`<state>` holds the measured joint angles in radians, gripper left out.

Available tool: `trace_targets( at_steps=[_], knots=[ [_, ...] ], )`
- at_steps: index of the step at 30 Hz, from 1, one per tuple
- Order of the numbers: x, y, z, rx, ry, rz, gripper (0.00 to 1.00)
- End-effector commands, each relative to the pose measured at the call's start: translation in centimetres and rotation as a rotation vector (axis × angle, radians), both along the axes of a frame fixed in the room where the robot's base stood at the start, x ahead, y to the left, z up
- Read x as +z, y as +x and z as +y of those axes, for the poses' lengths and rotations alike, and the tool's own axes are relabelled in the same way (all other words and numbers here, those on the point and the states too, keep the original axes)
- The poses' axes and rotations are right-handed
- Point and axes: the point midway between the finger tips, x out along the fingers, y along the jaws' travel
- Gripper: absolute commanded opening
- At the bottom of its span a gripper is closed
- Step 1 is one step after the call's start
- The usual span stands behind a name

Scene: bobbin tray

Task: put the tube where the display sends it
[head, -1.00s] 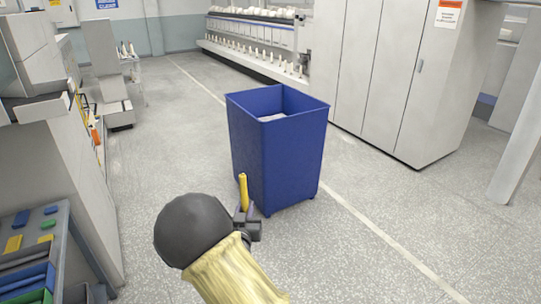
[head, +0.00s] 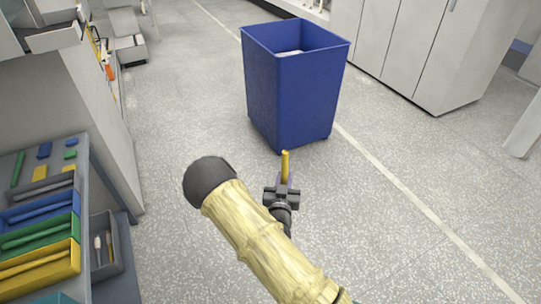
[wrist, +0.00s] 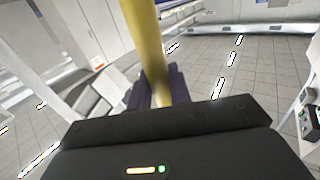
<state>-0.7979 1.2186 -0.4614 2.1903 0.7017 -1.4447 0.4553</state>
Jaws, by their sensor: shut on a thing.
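My gripper (head: 284,182) is shut on a yellow tube (head: 285,164) and holds it upright, in front of the large blue bin and apart from the trays. In the wrist view the tube (wrist: 146,45) rises from between the dark fingers (wrist: 152,88). At the lower left of the head view, a rack holds a blue tray (head: 62,203), a green tray (head: 67,228) and a yellow tray (head: 72,262), each with tubes in it. No readable display shows in the current frames.
The large blue bin (head: 280,95) stands on the floor ahead, with something pale inside. A grey bin (head: 118,262) with thin white and yellow items is beside the rack. Grey cabinets (head: 425,50) stand at the upper right. The floor at right is clear.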

Motion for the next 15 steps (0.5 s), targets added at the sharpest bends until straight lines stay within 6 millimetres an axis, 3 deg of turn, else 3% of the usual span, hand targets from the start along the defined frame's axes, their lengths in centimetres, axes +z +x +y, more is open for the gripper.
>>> trace_targets(
  at_steps=[1,6,15],
  knots=[
    [-1.7,-0.7,-1.1,0.006,-0.009,0.008,0.00],
    [-5.7,-3.0,-4.0,0.041,-0.008,0.007,0.00],
    [-11.3,-7.6,-8.6,0.119,-0.005,0.007,0.00]
  ],
)
